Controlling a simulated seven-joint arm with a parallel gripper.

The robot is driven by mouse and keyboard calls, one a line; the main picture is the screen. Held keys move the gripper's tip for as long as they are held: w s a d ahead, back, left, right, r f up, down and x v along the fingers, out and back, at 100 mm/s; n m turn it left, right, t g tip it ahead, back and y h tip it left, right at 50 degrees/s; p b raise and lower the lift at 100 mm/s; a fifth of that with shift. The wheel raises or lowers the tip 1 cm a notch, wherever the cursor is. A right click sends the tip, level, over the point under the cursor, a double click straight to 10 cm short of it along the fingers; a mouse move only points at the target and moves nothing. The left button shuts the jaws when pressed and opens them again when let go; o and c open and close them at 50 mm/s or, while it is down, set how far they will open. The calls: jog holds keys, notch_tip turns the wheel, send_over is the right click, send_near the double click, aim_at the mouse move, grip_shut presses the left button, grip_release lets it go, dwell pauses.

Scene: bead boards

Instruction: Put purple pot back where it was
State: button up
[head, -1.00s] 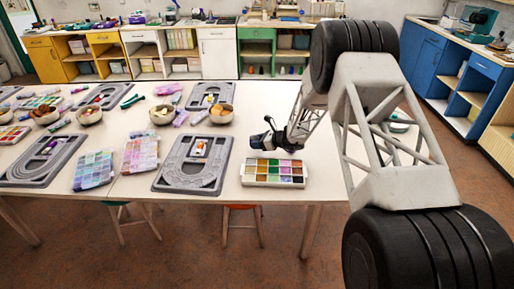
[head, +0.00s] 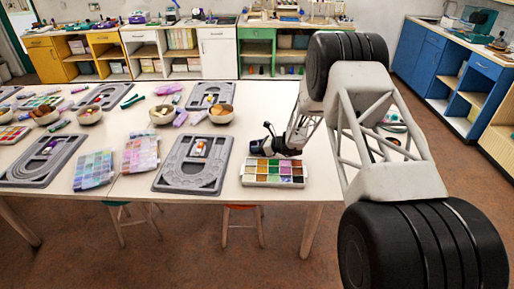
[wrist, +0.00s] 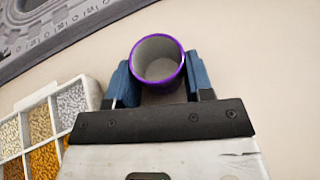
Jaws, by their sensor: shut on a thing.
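The purple pot (wrist: 158,60), with a purple rim and a pale grey inside, stands between the two blue fingers of my gripper (wrist: 160,80) in the wrist view. The fingers are shut on its sides and its open mouth faces the camera. In the head view my gripper (head: 262,143) is over the back edge of the sectioned bead tray (head: 246,180), near the table's right part. I cannot make out the pot clearly there. The wrist view does not clearly show whether its base touches the table.
The bead tray's compartments (wrist: 40,123) lie left of my gripper in the wrist view. A grey bead board (head: 172,180) lies left of the tray, and another board (head: 196,101) lies farther back. Bowls (head: 221,114) stand behind. Bare table (head: 260,98) lies behind my gripper.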

jog(key=shift+f, duration=0.1)
jog(key=o, duration=0.9)
jog(key=shift+d+r, duration=0.1)
jog(key=shift+r, duration=0.1)
jog(key=v, duration=1.1)
jog(key=shift+s+d+r, duration=0.1)
jog(key=shift+s+d, duration=0.1)
jog(key=shift+d, duration=0.15)
